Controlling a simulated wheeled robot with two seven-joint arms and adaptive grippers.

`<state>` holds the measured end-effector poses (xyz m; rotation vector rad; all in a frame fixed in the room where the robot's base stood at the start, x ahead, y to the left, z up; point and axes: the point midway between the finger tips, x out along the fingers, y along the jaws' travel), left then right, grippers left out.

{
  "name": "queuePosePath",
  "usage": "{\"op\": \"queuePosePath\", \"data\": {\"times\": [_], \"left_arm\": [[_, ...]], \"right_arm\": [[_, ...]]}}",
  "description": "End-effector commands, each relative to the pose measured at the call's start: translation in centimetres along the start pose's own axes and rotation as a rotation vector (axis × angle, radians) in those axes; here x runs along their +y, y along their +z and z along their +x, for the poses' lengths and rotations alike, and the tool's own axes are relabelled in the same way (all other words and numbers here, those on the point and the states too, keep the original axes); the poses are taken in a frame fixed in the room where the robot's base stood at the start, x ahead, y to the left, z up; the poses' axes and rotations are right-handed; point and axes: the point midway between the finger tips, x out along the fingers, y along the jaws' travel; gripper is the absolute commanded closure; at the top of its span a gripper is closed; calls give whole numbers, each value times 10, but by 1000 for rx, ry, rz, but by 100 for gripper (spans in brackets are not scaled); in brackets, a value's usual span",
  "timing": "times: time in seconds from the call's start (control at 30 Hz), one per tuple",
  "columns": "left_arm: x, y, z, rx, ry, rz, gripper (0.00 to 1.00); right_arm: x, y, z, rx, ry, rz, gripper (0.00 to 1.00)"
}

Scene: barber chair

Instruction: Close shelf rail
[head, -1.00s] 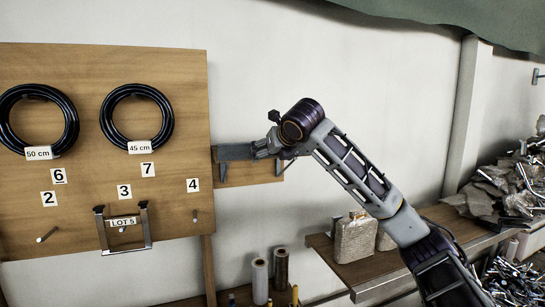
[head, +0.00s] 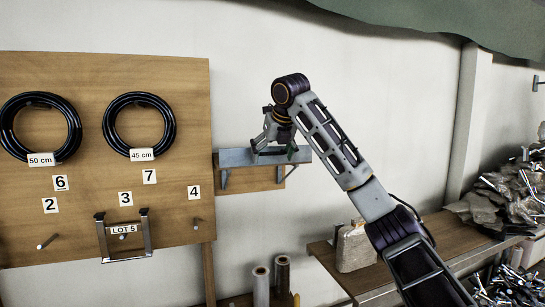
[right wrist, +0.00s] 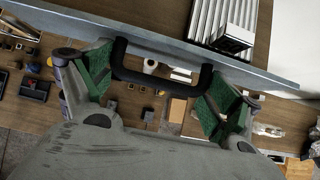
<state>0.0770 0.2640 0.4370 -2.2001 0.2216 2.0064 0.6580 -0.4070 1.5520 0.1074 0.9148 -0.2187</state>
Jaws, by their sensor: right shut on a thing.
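A small grey shelf (head: 236,158) with a wooden backing is fixed to the wall, right of the pegboard. A black U-shaped rail (right wrist: 160,82) shows at the shelf's edge in the right wrist view. My right gripper (head: 275,150) reaches the shelf from above, its fingers pointing down. In the right wrist view its green-padded fingers (right wrist: 163,85) sit at the two ends of the black rail and are shut on it. In the head view the rail is mostly hidden by the fingers. My left gripper is not in view.
The wooden pegboard (head: 100,75) with black hoses and number labels stands at left. Below right, a wooden bench (head: 330,262) holds a bag (head: 355,248). A ribbed light-coloured block (right wrist: 225,25) stands on the shelf in the wrist view. Rolls (head: 261,285) stand below the shelf.

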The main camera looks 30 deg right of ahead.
Motion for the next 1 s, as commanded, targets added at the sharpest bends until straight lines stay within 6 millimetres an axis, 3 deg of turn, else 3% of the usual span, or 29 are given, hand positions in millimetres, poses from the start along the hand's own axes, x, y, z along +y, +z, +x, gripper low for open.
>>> {"op": "queuePosePath", "data": {"times": [0.73,0.77,0.8,1.0], "left_arm": [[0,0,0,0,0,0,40],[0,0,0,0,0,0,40],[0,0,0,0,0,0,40],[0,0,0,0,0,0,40]], "right_arm": [[-1,3,1,58,-3,2,34],[-1,3,1,58,-3,2,8],[-1,3,1,58,-3,2,2],[-1,3,1,57,-2,1,2]]}}
